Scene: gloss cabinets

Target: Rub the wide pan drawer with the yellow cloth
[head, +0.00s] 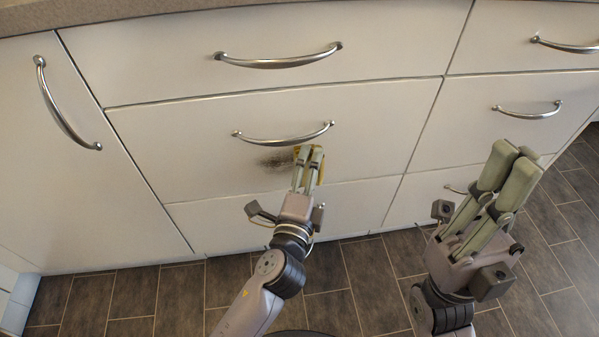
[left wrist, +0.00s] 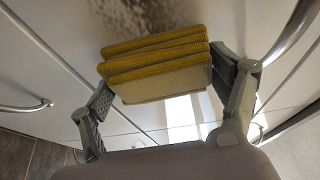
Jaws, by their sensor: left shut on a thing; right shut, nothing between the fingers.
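The yellow cloth (head: 297,149) shows as small patches around my left fingertips in the head view. In the left wrist view the folded cloth (left wrist: 155,68) is a thick yellow pad with pale layers. My left gripper (head: 310,151) is shut on it at the wide middle drawer (head: 190,140), below its handle. A dark smudge (head: 278,162) lies on the drawer front just left of the cloth. It also shows beyond the cloth in the left wrist view (left wrist: 150,14). I cannot tell whether the cloth touches the front. My right gripper (head: 516,158) is shut and empty at the right.
The bowed handle (head: 285,138) of the middle drawer sits just above my left fingertips. Another wide drawer with a handle (head: 280,60) is above, under the countertop (head: 100,10). A cabinet door (head: 75,180) stands at left, narrower drawers at right. The tiled floor (head: 110,302) is below.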

